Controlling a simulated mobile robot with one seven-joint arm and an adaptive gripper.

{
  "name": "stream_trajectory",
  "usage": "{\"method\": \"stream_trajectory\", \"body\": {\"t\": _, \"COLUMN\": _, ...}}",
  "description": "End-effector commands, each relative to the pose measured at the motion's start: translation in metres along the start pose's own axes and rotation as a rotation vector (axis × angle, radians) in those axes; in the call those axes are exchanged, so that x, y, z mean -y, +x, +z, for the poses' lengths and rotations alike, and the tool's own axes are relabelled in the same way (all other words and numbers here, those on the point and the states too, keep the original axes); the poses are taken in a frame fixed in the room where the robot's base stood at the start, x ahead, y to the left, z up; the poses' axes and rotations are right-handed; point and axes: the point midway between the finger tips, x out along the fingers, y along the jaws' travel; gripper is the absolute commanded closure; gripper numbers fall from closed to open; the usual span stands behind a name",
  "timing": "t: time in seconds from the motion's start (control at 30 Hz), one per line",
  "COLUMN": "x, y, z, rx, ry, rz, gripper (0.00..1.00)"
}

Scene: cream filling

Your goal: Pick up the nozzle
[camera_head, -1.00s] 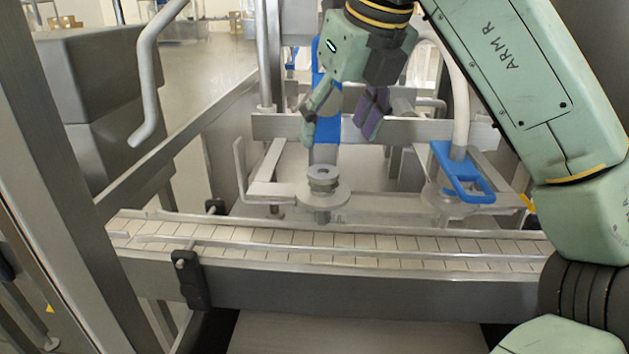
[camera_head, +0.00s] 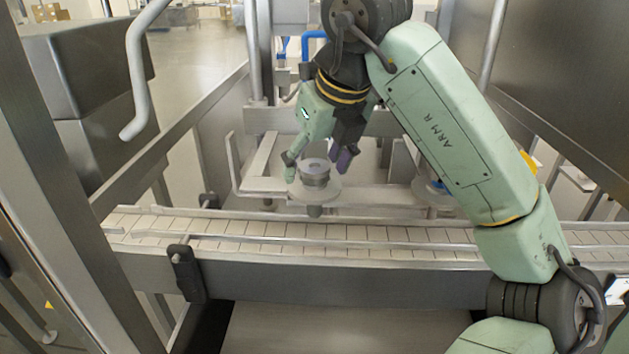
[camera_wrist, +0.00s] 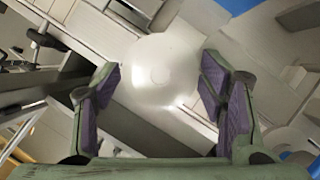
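A round grey metal piece (camera_head: 315,180), which I take to be the nozzle, stands upright on a flat disc flange (camera_head: 330,194) behind the conveyor. In the wrist view, a pale, smooth, rounded shape (camera_wrist: 160,68) shows between the fingers; I cannot tell for certain that it is the same piece. My gripper (camera_head: 317,168) is open just above and around the metal piece's top, one finger at each side. In the wrist view, my gripper (camera_wrist: 158,82) has its purple-padded fingers well apart, with visible gaps to the pale shape.
A conveyor (camera_head: 300,230) with metal rails runs across the front. A flat metal bracket (camera_head: 262,185) lies left of the flange. My arm covers much of the right side, including most of a blue-handled part (camera_head: 437,186). A bent grey bar (camera_head: 135,70) hangs at upper left.

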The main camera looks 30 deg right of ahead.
Motion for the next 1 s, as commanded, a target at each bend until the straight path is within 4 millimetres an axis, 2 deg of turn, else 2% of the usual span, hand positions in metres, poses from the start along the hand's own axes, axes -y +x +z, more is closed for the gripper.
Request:
{"method": "stream_trajectory", "body": {"t": 0.07, "x": 0.0000, "y": -0.0001, "z": 0.0000, "rx": 0.000, "ry": 0.000, "rz": 0.000, "gripper": 0.41}}
{"method": "stream_trajectory", "body": {"t": 0.83, "x": 0.0000, "y": -0.0003, "z": 0.0000, "rx": 0.000, "ry": 0.000, "rz": 0.000, "gripper": 0.93}}
{"method": "stream_trajectory", "body": {"t": 1.0, "x": 0.0000, "y": -0.0006, "z": 0.0001, "rx": 0.001, "ry": 0.000, "rz": 0.000, "gripper": 0.94}}
